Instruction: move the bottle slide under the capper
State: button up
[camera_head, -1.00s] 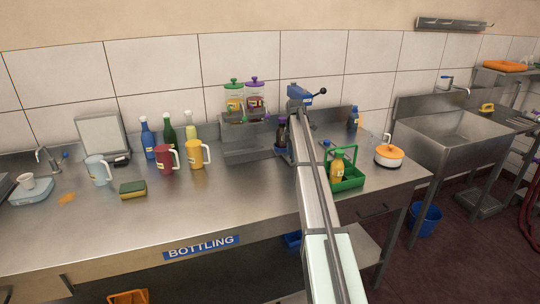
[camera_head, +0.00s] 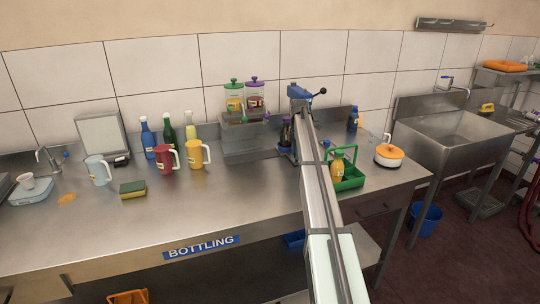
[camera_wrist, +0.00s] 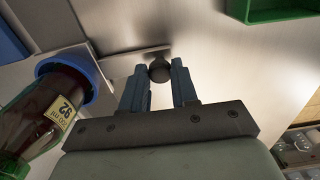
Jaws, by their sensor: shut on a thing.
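The blue-headed capper (camera_head: 299,94) stands at the back of the bench, its dark-knobbed lever pointing right. The dark bottle (camera_head: 286,130) stands below and slightly left of its head, partly hidden by my arm. In the wrist view the bottle (camera_wrist: 42,112) holds dark red-brown liquid, has a pale label and sits in the slide's blue ring (camera_wrist: 80,70). My gripper (camera_wrist: 160,76) is shut on the slide's dark round knob (camera_wrist: 160,70), beside the bottle. In the head view my arm hides the fingers.
A green carrier (camera_head: 347,180) with a yellow-orange bottle stands right of my arm. An orange-topped white pot (camera_head: 388,155) is farther right. Two lidded jars (camera_head: 234,96) stand on a steel step left of the capper.

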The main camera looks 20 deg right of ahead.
jog(key=shift+d, duration=4.35)
jog(key=o, duration=0.9)
jog(key=shift+o, duration=0.2)
notch_tip(320, 180, up, 14)
jog(key=shift+f, duration=0.1)
